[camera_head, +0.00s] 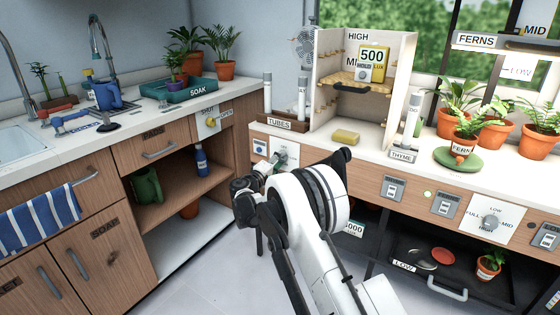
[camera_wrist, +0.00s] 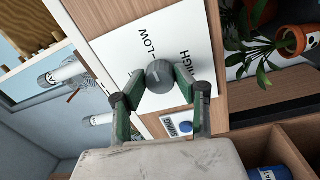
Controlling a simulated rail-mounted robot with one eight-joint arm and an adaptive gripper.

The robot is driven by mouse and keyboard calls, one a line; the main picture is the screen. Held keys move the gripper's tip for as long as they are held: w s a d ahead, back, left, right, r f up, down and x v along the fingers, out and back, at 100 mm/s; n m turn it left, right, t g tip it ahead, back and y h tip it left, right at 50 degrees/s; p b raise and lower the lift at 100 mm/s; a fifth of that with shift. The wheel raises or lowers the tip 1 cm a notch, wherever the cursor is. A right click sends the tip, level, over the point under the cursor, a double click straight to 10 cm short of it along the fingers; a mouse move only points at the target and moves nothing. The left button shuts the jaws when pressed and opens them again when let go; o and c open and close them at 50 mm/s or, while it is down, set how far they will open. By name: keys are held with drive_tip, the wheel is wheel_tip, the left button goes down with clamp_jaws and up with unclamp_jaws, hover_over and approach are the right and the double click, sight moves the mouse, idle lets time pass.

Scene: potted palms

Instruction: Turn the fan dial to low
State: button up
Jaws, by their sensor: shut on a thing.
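The fan dial is a round grey knob (camera_wrist: 159,77) on a white plate (camera_wrist: 125,50) marked LOW and HIGH, seen close in the wrist view. My gripper (camera_wrist: 160,84) has its green fingers shut on the knob, one on each side. Which mark the knob points to is not clear. In the head view the white plate (camera_head: 288,152) is on the wooden counter front below the tubes stand, and my gripper (camera_head: 274,164) is at it, with the knob mostly hidden. A fan (camera_head: 303,46) stands behind the shelf box at the back.
A blue button plate (camera_head: 260,147) is just left of the dial plate. Another dial (camera_head: 490,222) marked LOW, MID, FULL and HIGH is far right, past switches (camera_head: 393,188). The counter edge and tubes stand (camera_head: 279,124) lie above my gripper. Open floor is below.

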drive_tip(key=o, duration=1.1)
drive_tip(key=shift+s+a, duration=0.1)
drive_tip(key=v, duration=1.1)
drive_tip(key=shift+s+a, duration=0.2)
drive_tip(key=shift+s, duration=0.15)
